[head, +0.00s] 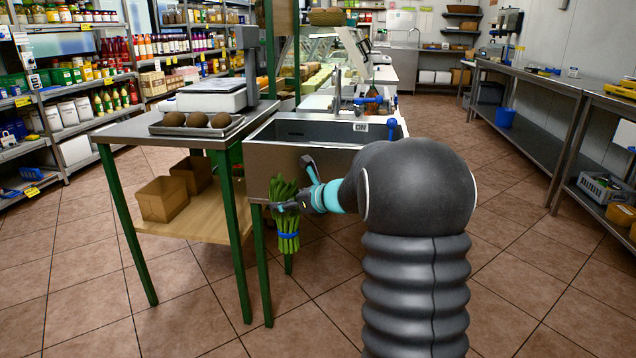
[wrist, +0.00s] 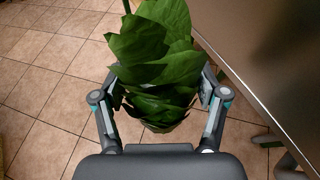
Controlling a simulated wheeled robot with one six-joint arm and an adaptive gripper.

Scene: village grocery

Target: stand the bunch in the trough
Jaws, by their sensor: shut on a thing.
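A green leafy bunch (head: 285,215) with a blue band hangs in front of the steel trough (head: 265,165), outside its front wall. It also shows in the wrist view (wrist: 155,75), where its leaves fill the space between the fingers. My gripper (head: 300,196) is shut on the bunch; in the wrist view both fingers (wrist: 160,105) press its sides. In the head view the bunch is roughly upright, its banded part below the fingers. The inside bottom of the trough is mostly hidden.
A steel table (head: 130,128) left of the trough bears a scale (head: 212,95) and a tray (head: 170,128) with several brown round things. A tap (head: 337,90) rises at the trough's back. Tiled floor is open to the right, before a long steel bench (head: 530,85).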

